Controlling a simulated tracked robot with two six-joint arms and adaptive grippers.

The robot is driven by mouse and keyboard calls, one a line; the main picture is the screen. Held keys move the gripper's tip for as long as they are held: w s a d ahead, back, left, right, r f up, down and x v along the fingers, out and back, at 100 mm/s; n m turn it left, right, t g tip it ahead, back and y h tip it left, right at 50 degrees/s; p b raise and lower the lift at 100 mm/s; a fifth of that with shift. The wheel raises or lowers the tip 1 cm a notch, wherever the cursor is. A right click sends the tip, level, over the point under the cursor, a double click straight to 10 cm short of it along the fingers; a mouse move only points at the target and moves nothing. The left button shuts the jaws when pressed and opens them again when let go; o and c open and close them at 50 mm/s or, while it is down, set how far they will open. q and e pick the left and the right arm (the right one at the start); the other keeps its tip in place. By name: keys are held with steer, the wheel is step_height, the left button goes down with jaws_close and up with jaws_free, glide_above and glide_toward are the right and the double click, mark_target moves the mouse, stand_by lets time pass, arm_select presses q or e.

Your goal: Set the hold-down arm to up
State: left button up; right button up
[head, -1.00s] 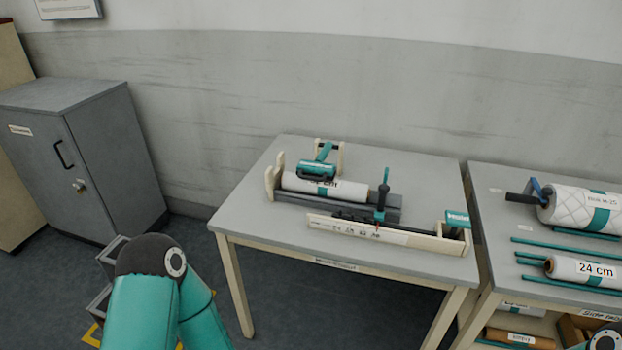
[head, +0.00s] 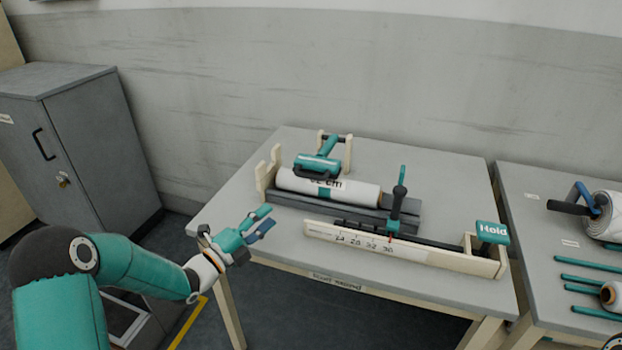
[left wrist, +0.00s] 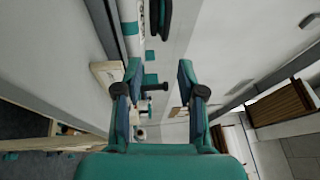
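The teal hold-down arm (head: 318,163) has a black grip and lies low over the white wadding roll (head: 330,187), hinged at a cream bracket (head: 347,150) behind it. It looks down, against the roll; exact contact is hard to tell. My left gripper (head: 266,220) is open and empty at the table's front left edge, apart from the arm and to its lower left. The left wrist view shows its two fingers (left wrist: 159,75) spread, with part of the roll (left wrist: 131,12) at the top. My right gripper is out of view.
A second table (head: 530,225) with rolls and teal rods stands right. A grey cabinet (head: 85,140) stands left. The table's back right is clear.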

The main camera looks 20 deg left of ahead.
mark_target(310, 177)
arm_select(q)
steer(key=shift+m, duration=0.3)
steer(key=shift+r+p+x, duration=0.2)
steer(key=shift+p+x, duration=0.4)
steer(key=shift+x, duration=2.2)
steer(key=shift+r+p+x, duration=0.15)
steer(key=shift+p+x, duration=0.5)
steer(key=shift+x, duration=2.15)
steer(key=shift+r+p+x, duration=0.2)
steer(key=shift+p+x, duration=0.4)
steer(key=shift+x, duration=2.2)
steer(key=shift+a, duration=0.1)
steer(key=shift+s, duration=0.1)
jaws_close()
